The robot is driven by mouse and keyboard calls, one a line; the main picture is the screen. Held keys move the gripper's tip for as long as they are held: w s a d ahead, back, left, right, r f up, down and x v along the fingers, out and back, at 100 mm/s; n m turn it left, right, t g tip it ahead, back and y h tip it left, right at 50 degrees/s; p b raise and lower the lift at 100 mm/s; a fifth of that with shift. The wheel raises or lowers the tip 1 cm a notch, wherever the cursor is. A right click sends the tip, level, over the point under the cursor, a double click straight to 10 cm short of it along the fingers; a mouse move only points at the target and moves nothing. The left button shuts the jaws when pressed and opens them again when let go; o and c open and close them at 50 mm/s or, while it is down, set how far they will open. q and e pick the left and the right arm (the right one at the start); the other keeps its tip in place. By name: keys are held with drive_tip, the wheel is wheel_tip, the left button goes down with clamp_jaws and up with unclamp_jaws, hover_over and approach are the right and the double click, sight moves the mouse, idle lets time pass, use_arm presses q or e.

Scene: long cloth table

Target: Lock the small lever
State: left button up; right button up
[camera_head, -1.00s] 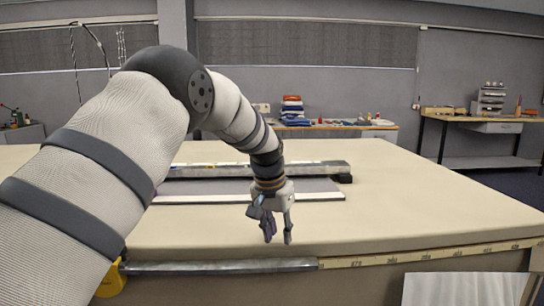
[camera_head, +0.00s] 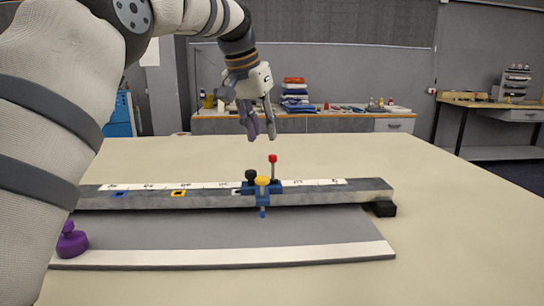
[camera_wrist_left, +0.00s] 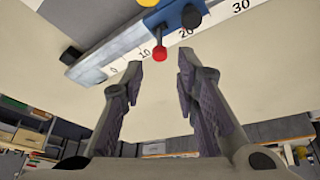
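A blue clamp (camera_head: 262,190) sits on the long grey rail (camera_head: 340,191) on the cloth table. It carries a lever with a red knob (camera_head: 273,159), a yellow knob (camera_head: 262,181) and a black knob (camera_head: 251,175). My left gripper (camera_head: 258,130) hangs above and behind the clamp, fingers apart and empty. In the left wrist view the red knob (camera_wrist_left: 160,54) shows just beyond and between the open fingertips (camera_wrist_left: 160,76), and I see no contact. Which lever is the small one is not marked. My right gripper is not in view.
A grey board (camera_head: 200,231) with a white edge lies before the rail. A purple knob (camera_head: 71,241) stands at its left end, partly beside my arm. The rail has a numbered white scale. The table (camera_head: 450,210) is clear to the right and behind.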

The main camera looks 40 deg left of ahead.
sight(270, 158)
use_arm(q)
drive_tip(key=x, duration=1.1)
drive_tip(key=shift+w, duration=0.1)
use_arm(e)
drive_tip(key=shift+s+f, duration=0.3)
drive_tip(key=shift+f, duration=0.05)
use_arm(q)
drive_tip(key=shift+c, duration=0.3)
